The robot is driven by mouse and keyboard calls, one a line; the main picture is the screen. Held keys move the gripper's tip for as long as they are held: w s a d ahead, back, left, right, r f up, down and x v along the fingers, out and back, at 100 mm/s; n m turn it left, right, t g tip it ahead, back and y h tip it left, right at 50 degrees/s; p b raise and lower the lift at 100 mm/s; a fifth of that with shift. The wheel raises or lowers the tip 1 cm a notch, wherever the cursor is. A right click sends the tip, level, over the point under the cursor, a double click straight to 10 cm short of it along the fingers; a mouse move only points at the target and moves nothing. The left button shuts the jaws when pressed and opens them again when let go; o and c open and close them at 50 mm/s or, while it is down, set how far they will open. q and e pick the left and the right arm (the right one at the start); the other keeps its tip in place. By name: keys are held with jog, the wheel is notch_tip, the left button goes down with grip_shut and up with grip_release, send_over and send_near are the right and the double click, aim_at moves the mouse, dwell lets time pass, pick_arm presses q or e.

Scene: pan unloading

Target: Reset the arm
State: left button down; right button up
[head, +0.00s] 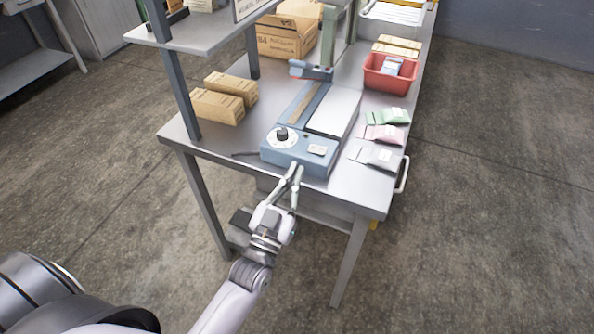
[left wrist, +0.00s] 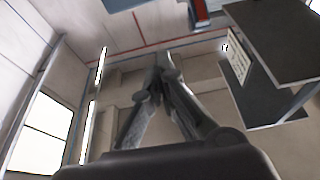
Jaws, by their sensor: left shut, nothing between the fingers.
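My left gripper (head: 297,170) is shut and empty. In the head view it shows just in front of the near edge of the table, by the blue-grey machine. Its shut fingers (left wrist: 163,75) also show in the left wrist view, pointing at a pale wall, with nothing between them. My left arm comes in from the bottom of the head view. My right gripper is in neither view.
A metal table (head: 227,140) bears the blue-grey machine (head: 293,160) with a dial, cardboard boxes (head: 218,106), a red bin (head: 371,78) and several small packets (head: 375,157). A shelf (head: 200,40) rises at the left. The floor (head: 480,220) at right is clear.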

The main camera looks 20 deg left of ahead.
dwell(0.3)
pick_arm(q)
jog(key=s+f+g, duration=0.3)
jog(key=f+g, duration=0.1)
jog(key=f, duration=0.8)
jog(key=s+d+f+m+g+h, duration=0.1)
jog(key=s+f+g, duration=0.2)
jog(key=f, duration=1)
jog(key=s+f+g, duration=0.3)
jog(key=f+g, duration=0.1)
jog(key=f, duration=0.8)
jog(key=s+a+f+g, duration=0.2)
jog(key=s+f, duration=0.4)
jog(key=s, duration=0.4)
jog(key=s+a+f+g+y, duration=0.1)
jog(key=s+a+f+g, duration=0.1)
jog(key=s+f+g, duration=0.2)
jog(key=s+a+f+g, duration=0.2)
jog(key=s+f+g, duration=0.2)
jog(key=s+f, duration=0.6)
jog(key=s, duration=0.7)
jog(key=shift+s+a+m+y, duration=0.25)
jog(key=shift+m+y, duration=0.05)
jog(key=shift+y, duration=0.1)
